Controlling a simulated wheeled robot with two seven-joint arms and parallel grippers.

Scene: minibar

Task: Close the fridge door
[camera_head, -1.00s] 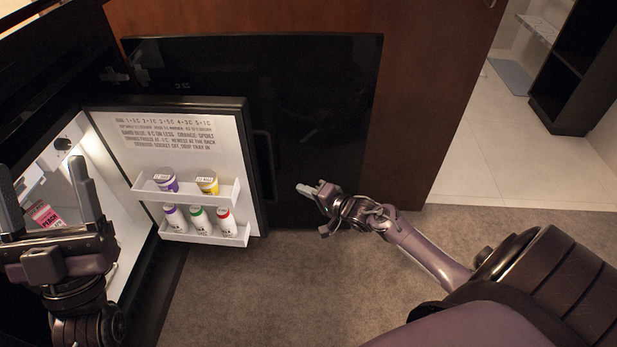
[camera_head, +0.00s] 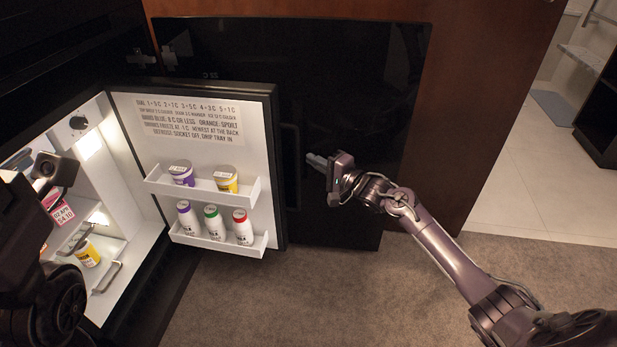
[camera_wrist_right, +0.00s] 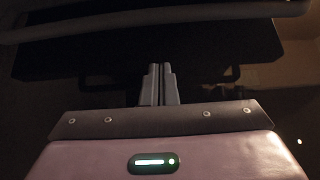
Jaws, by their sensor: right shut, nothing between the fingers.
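The fridge door (camera_head: 205,214) stands wide open, its white inner side with two racks facing me. Its dark handle (camera_head: 291,165) shows beyond the free edge. My right gripper (camera_head: 316,160) is shut and empty, just right of the handle, pointing toward it; contact cannot be told. In the right wrist view its closed fingers (camera_wrist_right: 160,85) point toward a long grey bar (camera_wrist_right: 160,18) across the top. The lit fridge interior (camera_head: 130,195) is at the left.
The door racks hold tubs (camera_head: 226,180) and several small bottles (camera_head: 212,222). A glossy black panel (camera_head: 350,100) stands behind the door. A pink-labelled item (camera_head: 62,212) is inside the fridge. Carpet (camera_head: 300,300) in front is clear. A tiled floor (camera_head: 530,180) lies at the right.

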